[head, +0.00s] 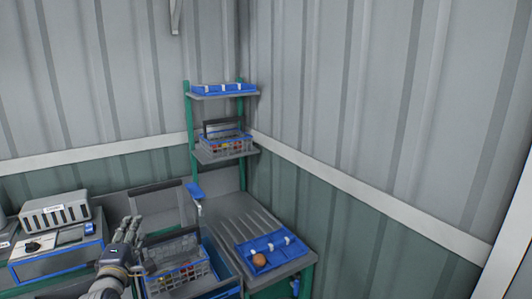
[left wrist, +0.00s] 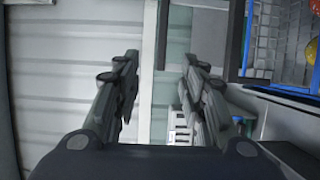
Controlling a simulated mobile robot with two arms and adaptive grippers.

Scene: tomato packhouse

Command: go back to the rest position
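My left gripper (head: 131,230) is at the lower left of the head view, over the bench. It points up and stands just left of the grey wire basket (head: 192,277), seeming apart from it. In the left wrist view the two fingers of my left gripper (left wrist: 160,65) are spread, with nothing between them. My right gripper is in neither view.
The basket stands in a blue-rimmed crate. A blue tray (head: 273,265) with a round brown-orange item lies on the grooved table to the right. A second basket (head: 226,147) stands on the rear shelf. A blue-edged device (head: 62,251) stands left of my gripper.

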